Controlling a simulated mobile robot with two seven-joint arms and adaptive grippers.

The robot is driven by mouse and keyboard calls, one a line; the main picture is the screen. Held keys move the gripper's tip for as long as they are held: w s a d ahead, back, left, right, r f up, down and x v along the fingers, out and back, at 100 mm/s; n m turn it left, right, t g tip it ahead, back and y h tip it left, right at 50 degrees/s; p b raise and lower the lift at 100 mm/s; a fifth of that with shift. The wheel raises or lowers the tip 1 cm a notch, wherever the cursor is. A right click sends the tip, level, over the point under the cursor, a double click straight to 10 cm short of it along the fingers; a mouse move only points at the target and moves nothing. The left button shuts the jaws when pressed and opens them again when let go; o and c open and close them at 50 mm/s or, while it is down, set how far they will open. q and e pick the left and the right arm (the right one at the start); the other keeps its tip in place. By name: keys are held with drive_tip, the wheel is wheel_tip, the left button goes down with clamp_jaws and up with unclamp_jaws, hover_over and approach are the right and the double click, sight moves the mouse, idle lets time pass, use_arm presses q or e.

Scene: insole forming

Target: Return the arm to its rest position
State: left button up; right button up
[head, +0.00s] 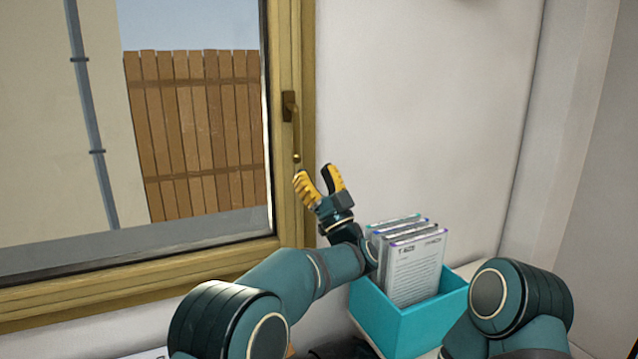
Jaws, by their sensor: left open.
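My left gripper (319,182) has yellow finger pads. It is open and empty, raised in front of the window frame and the white wall, with its fingertips pointing up. My left arm (290,275) comes in from the lower left and bends up to the gripper. My right arm (515,310) shows only as a rounded joint at the lower right. My right gripper is out of view.
A teal box (400,315) holding several upright documents (415,270) stands below and right of the left gripper, close to the left forearm. A window with a wooden frame (293,60) and a handle (289,106) is at the left. The upper right wall is clear.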

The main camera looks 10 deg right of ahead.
use_arm(q)
drive_tip(key=shift+v, duration=0.95)
drive_tip(key=w+a+f+m+g+h, duration=0.1)
drive_tip(key=w+a+f+m+h, duration=0.2)
drive_tip(key=f, duration=0.4)
drive_tip(key=a+f+m+g+h, duration=0.1)
drive_tip(key=a+f+m+h, duration=0.1)
drive_tip(key=f+h, duration=0.4)
drive_tip(key=w+a+f+m+g+h, duration=0.1)
drive_tip(key=w+a+f+m+h, duration=0.15)
drive_tip(key=f, duration=0.55)
drive_tip(key=s+a+f+g+h, duration=0.2)
drive_tip(key=s+f+g, duration=0.1)
drive_tip(key=f, duration=0.5)
drive_tip(key=s+a+f+g+h, duration=0.1)
drive_tip(key=s+a+f+g, duration=0.15)
drive_tip(key=f, duration=0.55)
drive_tip(key=s+a+f+n+g+h, duration=0.15)
drive_tip(key=s+a+f+g, duration=0.25)
drive_tip(key=s+f+g, duration=0.8)
drive_tip(key=s+a+f, duration=0.1)
drive_tip(key=s+f, duration=0.1)
drive_tip(key=s, duration=1)
drive_tip(key=s+a+f+n+g+h, duration=0.1)
drive_tip(key=s+f, duration=0.1)
drive_tip(key=s, duration=0.9)
drive_tip(key=shift+s+f, duration=0.3)
drive_tip(key=shift+s, duration=0.05)
